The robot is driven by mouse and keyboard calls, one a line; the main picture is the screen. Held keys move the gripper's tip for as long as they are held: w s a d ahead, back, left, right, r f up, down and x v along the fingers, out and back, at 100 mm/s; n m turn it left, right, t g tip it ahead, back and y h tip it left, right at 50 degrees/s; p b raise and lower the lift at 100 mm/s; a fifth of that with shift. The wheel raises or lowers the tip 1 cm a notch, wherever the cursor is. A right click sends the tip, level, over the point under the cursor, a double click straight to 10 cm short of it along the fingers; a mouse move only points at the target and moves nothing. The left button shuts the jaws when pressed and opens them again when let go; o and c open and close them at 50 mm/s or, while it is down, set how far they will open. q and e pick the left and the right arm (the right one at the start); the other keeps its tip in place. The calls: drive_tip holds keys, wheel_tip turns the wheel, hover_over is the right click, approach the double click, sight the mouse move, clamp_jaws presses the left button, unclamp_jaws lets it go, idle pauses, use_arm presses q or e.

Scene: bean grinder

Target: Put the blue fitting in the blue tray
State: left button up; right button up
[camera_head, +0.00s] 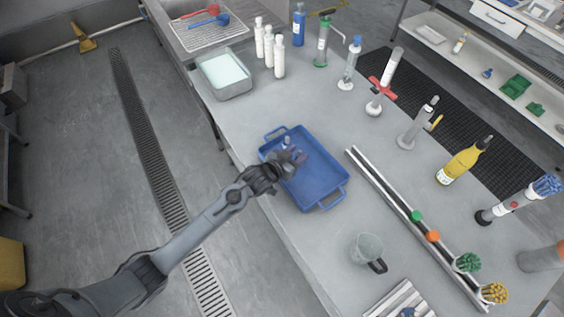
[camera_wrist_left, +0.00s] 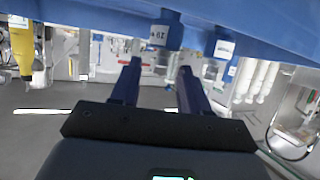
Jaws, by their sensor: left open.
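The blue tray (camera_head: 325,183) lies on the grey bench, and its blue edge spans the top of the left wrist view (camera_wrist_left: 270,42). My left gripper (camera_head: 298,158) is over the tray's far left part, open. In the left wrist view its two dark blue fingers (camera_wrist_left: 158,72) are apart with nothing gripped between them. A blue fitting with a white label (camera_wrist_left: 167,30) stands in the tray just beyond the fingertips. A second blue labelled piece (camera_wrist_left: 220,48) is beside it to the right. In the head view a small pale blue piece (camera_head: 287,142) shows behind the gripper.
A metal rail (camera_head: 390,198) with green and orange caps runs right of the tray. A clear jug (camera_head: 367,248) and a striped rack (camera_head: 400,302) are nearer. A grey basin (camera_head: 224,73), white bottles (camera_head: 268,47) and several stands are behind. The bench left of the rail is partly clear.

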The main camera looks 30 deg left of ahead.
use_arm(q)
drive_tip(key=s+a+r+g+y+p, duration=0.1)
drive_tip(key=s+g, duration=0.8)
drive_tip(key=s, duration=2.5)
wheel_tip(320, 180, up, 2)
drive_tip(key=shift+s+a+r+n+g+y, duration=0.15)
drive_tip(key=shift+a+n+g+y, duration=0.2)
drive_tip(key=shift+a+y, duration=0.6)
drive_tip(key=shift+d, duration=0.1)
